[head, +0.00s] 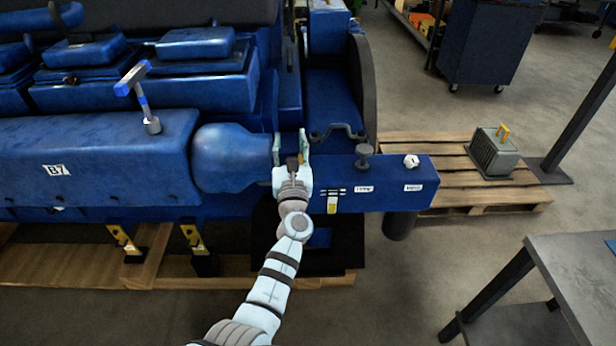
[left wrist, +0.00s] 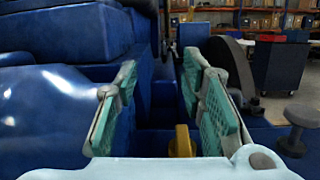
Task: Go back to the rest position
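My left gripper (head: 290,148) is open and empty beside the rounded end of the blue engine (head: 100,150). Its two teal-padded fingers stand wide apart in the left wrist view (left wrist: 160,110). A yellow piece (left wrist: 182,142) shows low between them in that view; I cannot tell how far beyond the fingers it is. My left arm reaches up from the bottom of the head view. My right gripper is in neither view.
A blue ledge (head: 390,192) with a dark knob (head: 364,158) and a white fitting (head: 411,161) lies right of the gripper. A blue-headed tool (head: 140,90) stands on the engine.

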